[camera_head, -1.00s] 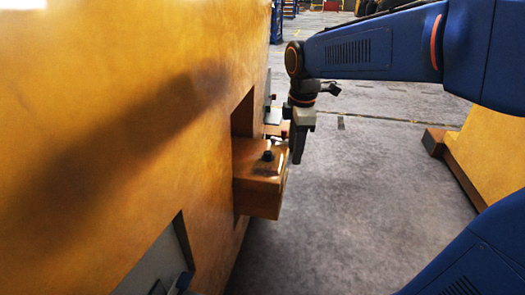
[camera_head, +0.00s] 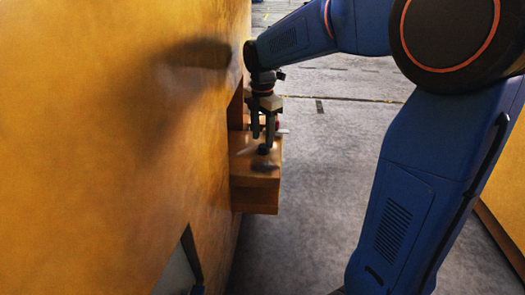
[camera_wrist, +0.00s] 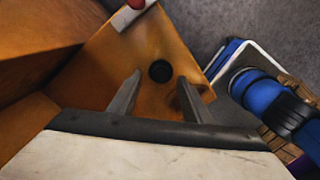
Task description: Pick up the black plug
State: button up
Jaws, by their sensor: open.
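The black plug (camera_head: 263,150) stands on top of the orange-brown block (camera_head: 256,197) that juts from the large yellow casting. In the wrist view the plug (camera_wrist: 160,71) shows as a dark round shape on the block's top face. My gripper (camera_head: 263,139) points down over the block, with its fingertips close to the plug. In the wrist view my gripper's two fingers (camera_wrist: 158,84) are apart, and the plug appears between and just beyond their tips. The fingers do not appear to touch it. The exact height gap cannot be told.
The yellow casting wall (camera_head: 120,110) rises close on the left, with a recess behind the block. A small red part (camera_wrist: 135,3) with a pale strip lies at the block's edge. Grey floor (camera_head: 315,180) is open to the right. Another yellow body stands far right.

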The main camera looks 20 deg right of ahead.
aim_at(263, 145)
jog(key=shift+f, duration=1.55)
grip_shut()
jog(key=shift+r, duration=0.6)
notch_tip(263, 145, up, 2)
jog(key=shift+r, duration=0.25)
jog(key=s+d, duration=0.3)
jog(key=d, duration=0.5)
jog(key=s+d, duration=0.4)
jog(key=d, duration=0.4)
jog(key=shift+d, duration=0.35)
